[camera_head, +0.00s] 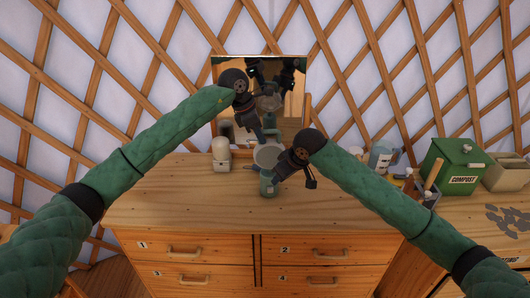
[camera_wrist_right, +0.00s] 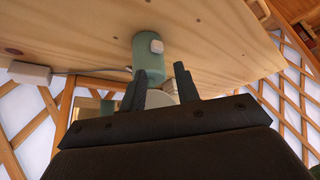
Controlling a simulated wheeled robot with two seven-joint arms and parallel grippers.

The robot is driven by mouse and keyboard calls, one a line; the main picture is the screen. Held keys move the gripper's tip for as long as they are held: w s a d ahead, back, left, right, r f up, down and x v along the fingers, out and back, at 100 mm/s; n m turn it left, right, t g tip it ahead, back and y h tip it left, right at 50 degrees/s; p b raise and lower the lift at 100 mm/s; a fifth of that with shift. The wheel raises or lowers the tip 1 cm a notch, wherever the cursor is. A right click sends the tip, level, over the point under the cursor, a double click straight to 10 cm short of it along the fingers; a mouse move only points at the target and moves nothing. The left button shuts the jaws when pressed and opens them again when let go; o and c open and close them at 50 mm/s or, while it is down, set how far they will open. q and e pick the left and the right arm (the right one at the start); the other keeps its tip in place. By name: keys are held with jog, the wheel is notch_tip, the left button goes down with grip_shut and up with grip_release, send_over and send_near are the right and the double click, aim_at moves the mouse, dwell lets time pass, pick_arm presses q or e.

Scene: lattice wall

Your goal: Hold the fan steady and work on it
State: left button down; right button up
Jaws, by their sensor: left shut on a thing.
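The fan (camera_head: 267,182) stands upright on the wooden dresser top, with a green base and a pale round head (camera_head: 268,155). In the right wrist view, its green cylindrical base (camera_wrist_right: 149,62) shows a white square button, with the picture upside down. My left gripper (camera_head: 261,139) reaches down from above and is shut at the top of the fan; its fingertips are hard to make out. My right gripper (camera_head: 277,179) is at the fan's right side. In the right wrist view, its two fingers (camera_wrist_right: 160,75) are apart with nothing gripped between them, close to the fan's base.
A mirror (camera_head: 290,110) stands behind the fan and reflects it and me. A green compost bin (camera_head: 452,165) and several containers stand at right. A white box (camera_wrist_right: 30,72) with a cable lies nearby. The front dresser top is clear.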

grip_shut()
dwell(1.5)
